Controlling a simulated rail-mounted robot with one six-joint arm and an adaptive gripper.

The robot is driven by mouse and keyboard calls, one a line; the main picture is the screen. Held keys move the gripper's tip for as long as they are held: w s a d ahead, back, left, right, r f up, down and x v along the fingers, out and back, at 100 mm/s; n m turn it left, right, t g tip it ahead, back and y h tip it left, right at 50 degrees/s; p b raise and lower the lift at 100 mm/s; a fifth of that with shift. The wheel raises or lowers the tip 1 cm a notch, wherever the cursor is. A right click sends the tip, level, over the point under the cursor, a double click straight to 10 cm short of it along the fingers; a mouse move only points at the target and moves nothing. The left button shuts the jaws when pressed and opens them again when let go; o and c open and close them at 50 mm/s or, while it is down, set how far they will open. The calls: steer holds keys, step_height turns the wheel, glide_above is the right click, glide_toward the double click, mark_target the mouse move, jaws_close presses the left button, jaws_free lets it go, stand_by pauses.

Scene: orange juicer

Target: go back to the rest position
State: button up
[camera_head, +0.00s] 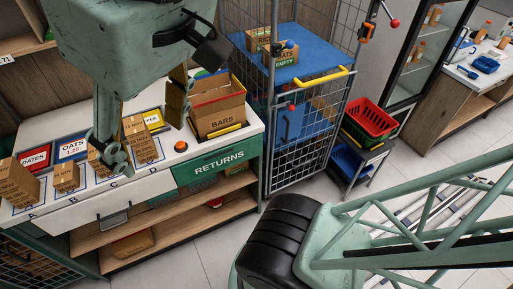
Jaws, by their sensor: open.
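My gripper (146,138) hangs down from the upper left, over the white returns counter (205,150). Its two fingers are spread wide apart, and I see nothing held between them. Small brown cartons (140,138) stand on the counter below and behind the fingers. The left finger partly hides some of them. I cannot tell whether a fingertip touches a carton.
A box marked BARS (220,110) stands right of the gripper, near an orange button (181,146). A wire cage cart (300,150) with a blue top stands further right. A red basket (370,118) sits on a small stand. Open floor (215,245) lies in front.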

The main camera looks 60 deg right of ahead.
step_height(320, 180, down, 12)
steer(key=b, duration=1.1)
steer(key=shift+s, duration=0.3)
stand_by(1.2)
